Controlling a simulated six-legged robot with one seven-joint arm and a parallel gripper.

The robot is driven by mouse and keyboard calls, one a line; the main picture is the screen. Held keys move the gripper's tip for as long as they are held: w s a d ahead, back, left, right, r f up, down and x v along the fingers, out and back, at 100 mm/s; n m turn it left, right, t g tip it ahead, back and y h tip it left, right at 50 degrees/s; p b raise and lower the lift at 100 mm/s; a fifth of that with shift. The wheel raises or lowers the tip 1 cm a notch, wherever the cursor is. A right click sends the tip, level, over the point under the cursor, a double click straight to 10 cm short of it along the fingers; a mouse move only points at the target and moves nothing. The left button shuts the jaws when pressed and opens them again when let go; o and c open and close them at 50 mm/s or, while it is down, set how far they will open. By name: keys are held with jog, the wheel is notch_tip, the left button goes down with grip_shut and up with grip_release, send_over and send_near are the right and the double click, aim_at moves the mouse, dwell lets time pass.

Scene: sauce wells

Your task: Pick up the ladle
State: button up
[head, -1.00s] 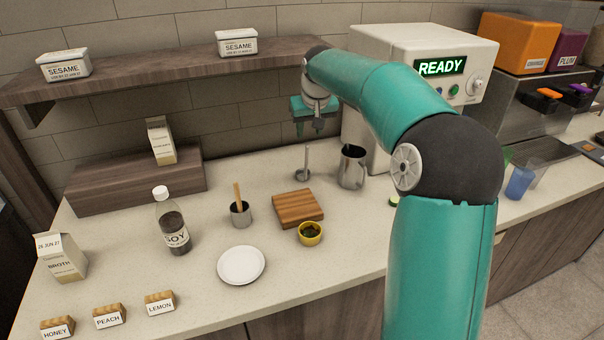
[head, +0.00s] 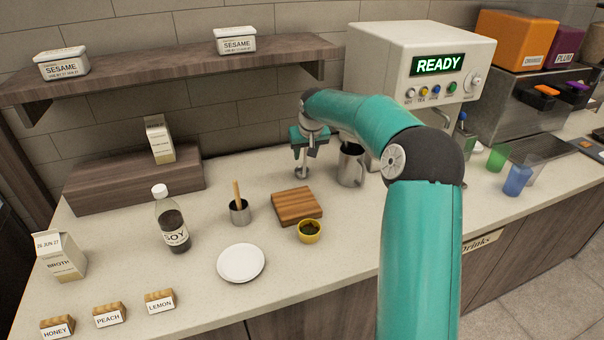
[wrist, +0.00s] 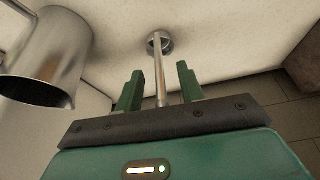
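The ladle (head: 301,173) is a slim metal piece with a long thin handle. It stands upright on the counter, its round end down, left of the metal pitcher. In the wrist view its handle (wrist: 158,66) runs between the two green fingers. My gripper (head: 306,152) is over the ladle in the head view and hides the upper handle. In the wrist view my gripper (wrist: 160,80) is open, with a gap between the handle and each finger.
The metal pitcher (head: 350,168) stands close on the right, also large in the wrist view (wrist: 50,50). A wooden board (head: 297,207), yellow bowl (head: 309,232) and metal cup with a wooden stick (head: 240,212) are in front. A shelf (head: 170,75) and white machine (head: 385,60) are behind.

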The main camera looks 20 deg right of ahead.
jog(key=shift+w+f, duration=0.2)
jog(key=shift+f, duration=0.35)
grip_shut()
